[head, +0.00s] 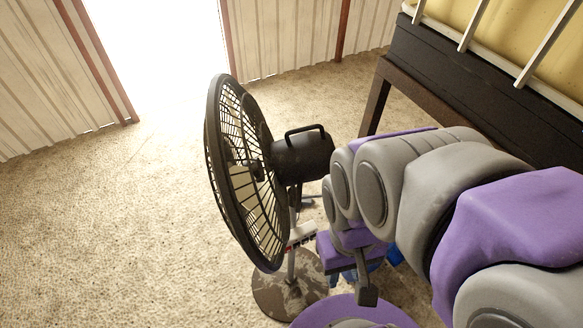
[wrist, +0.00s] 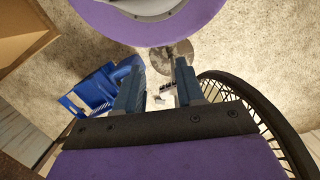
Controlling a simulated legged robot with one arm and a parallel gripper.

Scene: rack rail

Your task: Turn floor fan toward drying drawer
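The black floor fan (head: 245,170) stands upright left of my arm, its round cage facing left and its motor housing with a handle (head: 302,155) toward the right. A pale control box (head: 300,236) sits on its pole above a dirty round base (head: 290,292). My gripper (head: 362,272) is low, just right of the pole, partly hidden by my arm. In the wrist view my gripper (wrist: 158,88) is open, fingers apart, with the control box (wrist: 166,97) showing between and beyond them. The fan cage (wrist: 262,112) is at the right there. I cannot clearly identify a drying drawer.
A dark table (head: 455,85) with white rails and a yellow panel (head: 500,30) stands at upper right. A blue plastic object (wrist: 100,92) lies left of my fingers in the wrist view. Carpet (head: 110,235) is clear to the left, before a bright doorway (head: 160,50).

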